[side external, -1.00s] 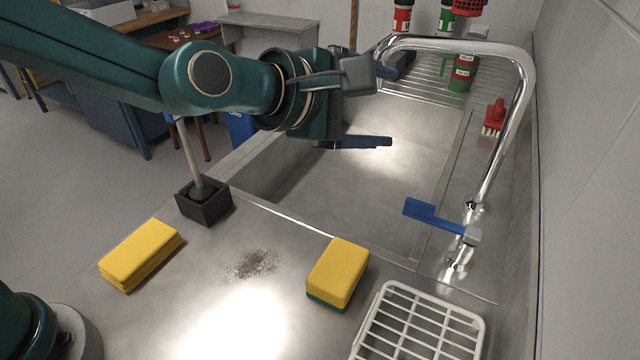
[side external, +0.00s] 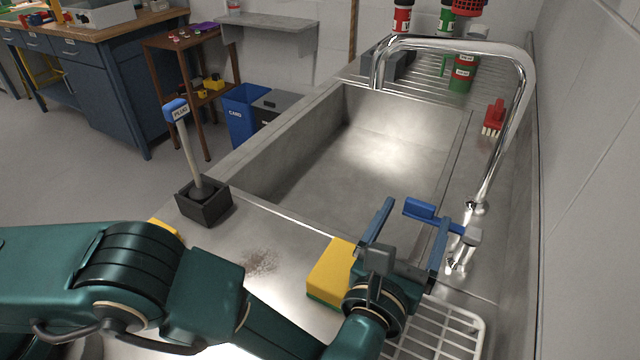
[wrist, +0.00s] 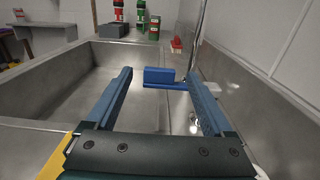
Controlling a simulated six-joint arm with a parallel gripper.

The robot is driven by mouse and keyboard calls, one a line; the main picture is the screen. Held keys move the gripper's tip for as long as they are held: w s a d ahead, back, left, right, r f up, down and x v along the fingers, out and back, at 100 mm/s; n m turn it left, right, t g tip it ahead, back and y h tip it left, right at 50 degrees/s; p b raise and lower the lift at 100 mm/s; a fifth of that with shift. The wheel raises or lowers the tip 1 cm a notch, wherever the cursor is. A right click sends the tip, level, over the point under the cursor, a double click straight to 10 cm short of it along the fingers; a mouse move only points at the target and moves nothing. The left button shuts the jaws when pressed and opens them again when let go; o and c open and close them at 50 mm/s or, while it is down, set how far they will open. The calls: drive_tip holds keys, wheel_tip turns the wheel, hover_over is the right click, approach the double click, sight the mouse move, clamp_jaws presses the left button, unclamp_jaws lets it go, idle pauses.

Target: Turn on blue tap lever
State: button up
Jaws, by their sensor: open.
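The blue tap lever (side external: 421,209) sticks out to the left from the base of the chrome tap (side external: 488,190), beside the sink's right edge. My gripper (side external: 412,211) is open and empty, low over the near counter, with its two blue fingers pointing toward the lever. In the wrist view the lever (wrist: 160,77) shows between and just beyond the fingertips of my gripper (wrist: 163,82). I cannot tell whether a finger touches it.
The steel sink basin (side external: 345,175) lies beyond my gripper. A yellow-green sponge (side external: 328,272) and a white rack (side external: 455,335) are close beneath my wrist. A plunger (side external: 187,145) stands in a black holder at left. A red brush (side external: 494,116) lies behind the tap.

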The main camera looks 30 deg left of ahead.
sight(419, 206)
drive_tip(key=shift+w, duration=2.1)
clamp_jaws()
